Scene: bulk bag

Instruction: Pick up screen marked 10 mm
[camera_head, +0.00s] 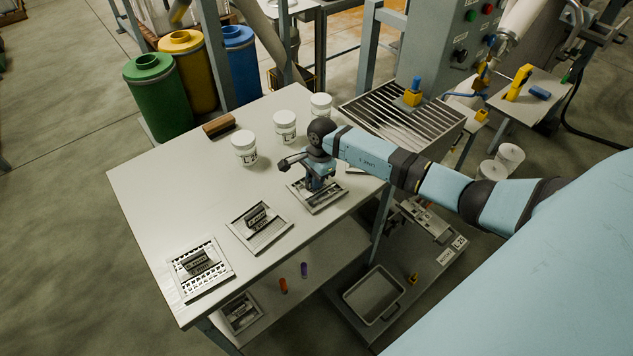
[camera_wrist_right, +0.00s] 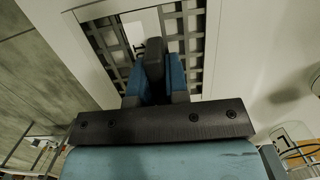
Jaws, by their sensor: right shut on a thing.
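My right gripper (camera_head: 318,184) points down over the rightmost screen (camera_head: 328,203) on the white table and is shut on its dark upright handle. In the right wrist view the fingers (camera_wrist_right: 155,82) close around the handle (camera_wrist_right: 154,58), and the screen (camera_wrist_right: 88,12) below shows a pale frame and a coarse square grid. I cannot tell whether it still touches the table. A middle screen (camera_head: 243,237) and a left screen (camera_head: 187,288) lie flat along the front edge, each with a dark labelled handle. The label on the held screen is hidden; the others are too small to read. My left gripper is out of view.
Several white tubs, one of them here (camera_head: 244,148), and a brown brush-like block (camera_head: 218,126) stand at the table's back. A slatted metal grate (camera_head: 385,120) adjoins the right end. A lower shelf (camera_head: 300,305) holds another screen-like item and small tubes. The table's left part is clear.

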